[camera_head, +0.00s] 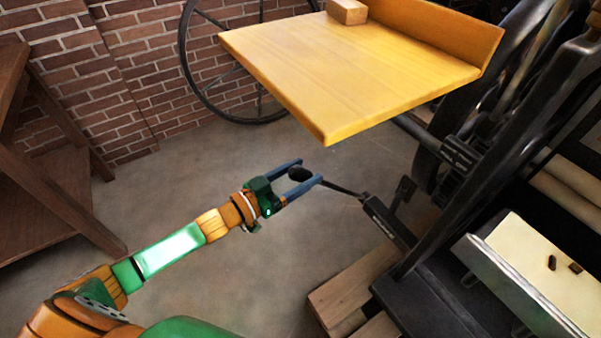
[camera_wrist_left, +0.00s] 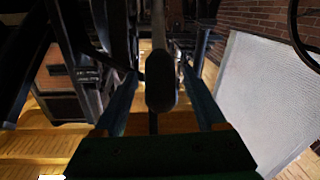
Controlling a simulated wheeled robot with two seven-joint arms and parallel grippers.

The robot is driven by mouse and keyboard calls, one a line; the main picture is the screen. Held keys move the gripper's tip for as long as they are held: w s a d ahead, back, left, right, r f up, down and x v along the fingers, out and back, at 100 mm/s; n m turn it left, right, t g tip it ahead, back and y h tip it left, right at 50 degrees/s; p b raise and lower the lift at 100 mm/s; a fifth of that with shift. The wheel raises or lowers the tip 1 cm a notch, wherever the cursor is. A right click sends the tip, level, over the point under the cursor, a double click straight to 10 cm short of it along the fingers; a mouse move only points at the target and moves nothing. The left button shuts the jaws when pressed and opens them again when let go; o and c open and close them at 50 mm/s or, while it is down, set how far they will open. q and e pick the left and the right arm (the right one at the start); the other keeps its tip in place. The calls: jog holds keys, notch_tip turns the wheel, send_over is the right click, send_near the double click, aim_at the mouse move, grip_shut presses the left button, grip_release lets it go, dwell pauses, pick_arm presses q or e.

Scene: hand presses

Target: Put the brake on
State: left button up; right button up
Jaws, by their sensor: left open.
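The brake lever shows as a thin black rod with a dark rounded knob (camera_head: 299,174), running right to a black bracket (camera_head: 388,221) on the press. My left gripper (camera_head: 311,171) reaches in from the left with its two blue-grey fingers apart. The knob lies between the fingers, near their tips, and I cannot tell whether it touches either one. In the left wrist view the knob (camera_wrist_left: 160,82) stands in the middle between the open fingers. My right gripper is not in view.
A yellow wooden board (camera_head: 350,70) of the press overhangs beyond and above the gripper. The black press frame (camera_head: 425,300) and a wooden pallet (camera_head: 345,292) stand at right. A wooden stand (camera_head: 45,170) is at left. The grey floor between is clear.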

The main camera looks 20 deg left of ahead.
pick_arm(q)
grip_shut()
dwell(1.4)
